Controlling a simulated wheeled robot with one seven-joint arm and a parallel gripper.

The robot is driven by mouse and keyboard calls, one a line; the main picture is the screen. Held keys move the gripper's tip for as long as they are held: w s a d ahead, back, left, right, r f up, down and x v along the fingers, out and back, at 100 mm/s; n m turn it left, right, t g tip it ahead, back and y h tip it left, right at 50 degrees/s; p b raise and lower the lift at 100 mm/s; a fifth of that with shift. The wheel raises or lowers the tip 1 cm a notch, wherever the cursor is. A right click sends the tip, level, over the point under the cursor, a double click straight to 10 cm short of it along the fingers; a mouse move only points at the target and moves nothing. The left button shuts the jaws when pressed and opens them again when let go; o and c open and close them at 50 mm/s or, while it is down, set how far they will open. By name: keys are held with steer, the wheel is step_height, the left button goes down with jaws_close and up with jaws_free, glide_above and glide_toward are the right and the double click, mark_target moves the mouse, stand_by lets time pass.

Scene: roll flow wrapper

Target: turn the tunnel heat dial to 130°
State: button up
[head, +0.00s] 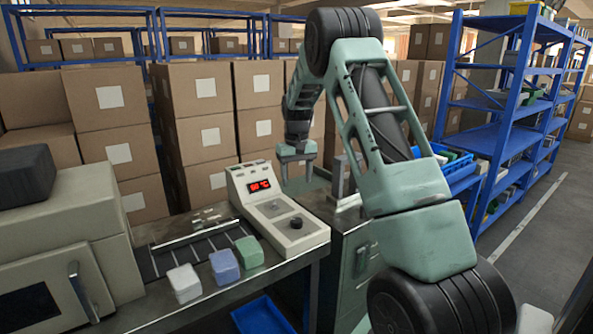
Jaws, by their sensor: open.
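The control box (262,222) stands at the right end of the machine table, beige with a sloped top. Its red display (260,185) shows a low-digit temperature that looks like 80 °C or similar; the digits are blurred. A black dial (296,222) sits on the box's near right part; its pointer and any markings are too small to read. My gripper (297,174) points down behind and above the box, to the right of the display. It is apart from the dial, open, and holds nothing that I can see.
White (184,283), blue (224,266) and green (249,252) blocks lie by the conveyor (188,252), left of the box. A beige machine (60,245) stands at left. Stacked cartons (203,130) fill the back. Blue shelves (500,140) stand at right. A blue bin (262,316) sits below.

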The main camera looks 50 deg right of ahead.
steer(key=shift+r, duration=1.5)
